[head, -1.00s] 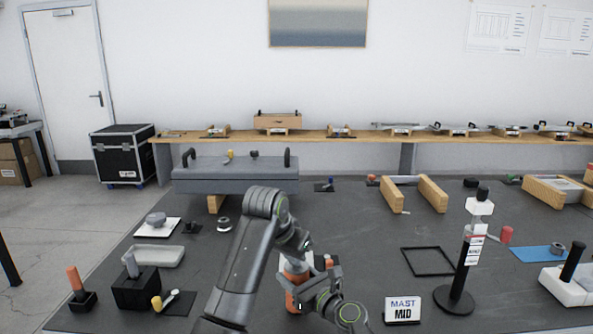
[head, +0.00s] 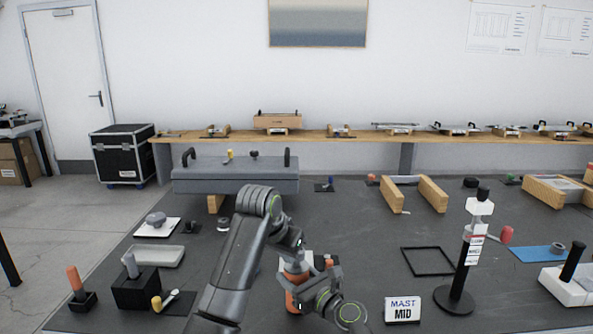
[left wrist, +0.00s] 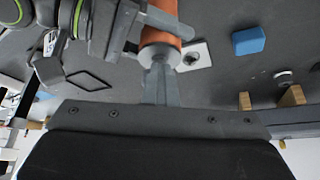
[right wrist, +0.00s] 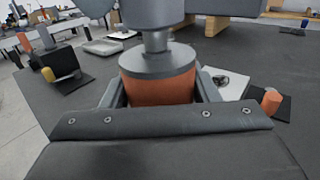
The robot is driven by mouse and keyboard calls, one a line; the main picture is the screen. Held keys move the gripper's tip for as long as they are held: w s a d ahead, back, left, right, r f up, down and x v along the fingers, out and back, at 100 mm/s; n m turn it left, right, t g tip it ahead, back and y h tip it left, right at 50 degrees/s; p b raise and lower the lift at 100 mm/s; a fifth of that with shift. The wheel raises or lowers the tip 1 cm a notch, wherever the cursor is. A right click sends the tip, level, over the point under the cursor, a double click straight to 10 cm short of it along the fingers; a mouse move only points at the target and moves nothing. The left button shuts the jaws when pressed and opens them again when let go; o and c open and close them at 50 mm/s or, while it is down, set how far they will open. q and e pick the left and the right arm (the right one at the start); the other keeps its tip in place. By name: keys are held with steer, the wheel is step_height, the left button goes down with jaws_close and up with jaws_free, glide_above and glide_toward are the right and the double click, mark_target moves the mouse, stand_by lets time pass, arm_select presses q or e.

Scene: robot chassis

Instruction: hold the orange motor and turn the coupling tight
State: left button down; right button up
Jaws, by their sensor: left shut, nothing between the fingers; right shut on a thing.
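The orange motor (head: 293,299) stands in the front middle of the dark table, partly behind my grippers. My right gripper (right wrist: 157,92) is shut on the motor; its fingers lie on either side of the orange body under a grey top. The grey coupling (right wrist: 155,42) sits above that top in the right wrist view, its upper part against or behind a grey block that I cannot identify. In the left wrist view my left gripper (left wrist: 160,82) is shut and empty, its fingertips at the motor's grey end. I cannot tell whether they touch it.
A grey chassis block (head: 235,177) with black handles stands on wooden supports behind. A black stand (head: 136,288), a grey tray (head: 154,257) and a yellow-handled tool (head: 158,302) lie to the left. A MAST MID sign (head: 402,309) and an upright post (head: 470,260) stand to the right.

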arm_select(q)
steer(key=shift+w+a, duration=0.4)
steer(key=shift+a, duration=0.1)
steer(key=shift+w, duration=0.1)
steer(key=shift+a, duration=0.2)
step_height(320, 180, up, 6)
steer(key=shift+s+a, duration=0.15)
steer(key=shift+s, duration=0.1)
stand_by(0.7)
steer(key=s+d+f, duration=0.1)
steer(key=d+f, duration=0.2)
steer(key=f, duration=0.3)
steer(key=shift+s, duration=0.25)
stand_by(0.4)
